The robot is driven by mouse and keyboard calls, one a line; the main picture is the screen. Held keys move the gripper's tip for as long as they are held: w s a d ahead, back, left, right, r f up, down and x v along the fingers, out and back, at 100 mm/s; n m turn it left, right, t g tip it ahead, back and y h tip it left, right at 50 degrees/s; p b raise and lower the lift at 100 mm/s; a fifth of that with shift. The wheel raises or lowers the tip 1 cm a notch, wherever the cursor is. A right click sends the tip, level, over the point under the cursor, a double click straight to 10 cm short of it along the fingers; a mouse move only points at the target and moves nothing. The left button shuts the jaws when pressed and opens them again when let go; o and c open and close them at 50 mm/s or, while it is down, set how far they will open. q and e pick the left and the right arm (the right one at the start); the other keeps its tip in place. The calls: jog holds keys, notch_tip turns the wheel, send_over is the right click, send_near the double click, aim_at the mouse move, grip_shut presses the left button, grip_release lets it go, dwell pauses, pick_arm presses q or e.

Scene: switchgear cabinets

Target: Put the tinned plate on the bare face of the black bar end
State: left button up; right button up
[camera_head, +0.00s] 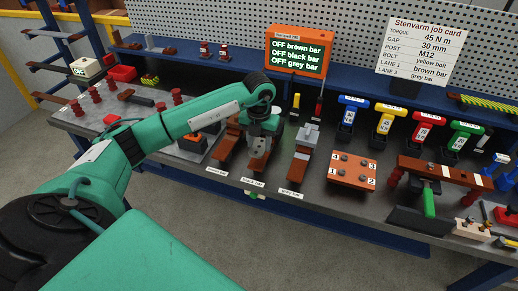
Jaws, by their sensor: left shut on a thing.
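My left gripper (261,146) points down over the black bar end (257,165), a copper-coloured bar end in the middle of three on the bench. It is shut on a small grey piece between its fingers, which looks like the tinned plate; its outline is mostly hidden by the gripper. I cannot tell whether the piece touches the bar face. My right gripper is not in view.
The brown bar end (223,151) stands close on the left. The grey bar end (298,171), with a grey block (309,134) on it, stands right. An orange display (299,50) reads OFF for all bars.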

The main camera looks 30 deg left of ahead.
aim_at(259, 147)
pick_arm(q)
notch_tip(259, 147, down, 4)
jog(key=shift+r+p, duration=0.15)
jog(key=shift+p, duration=0.45)
jog(key=shift+f, duration=0.4)
jog(key=o, duration=0.8)
jog(key=shift+f, duration=0.15)
jog(key=o, duration=0.4)
jog(key=shift+o, duration=0.2)
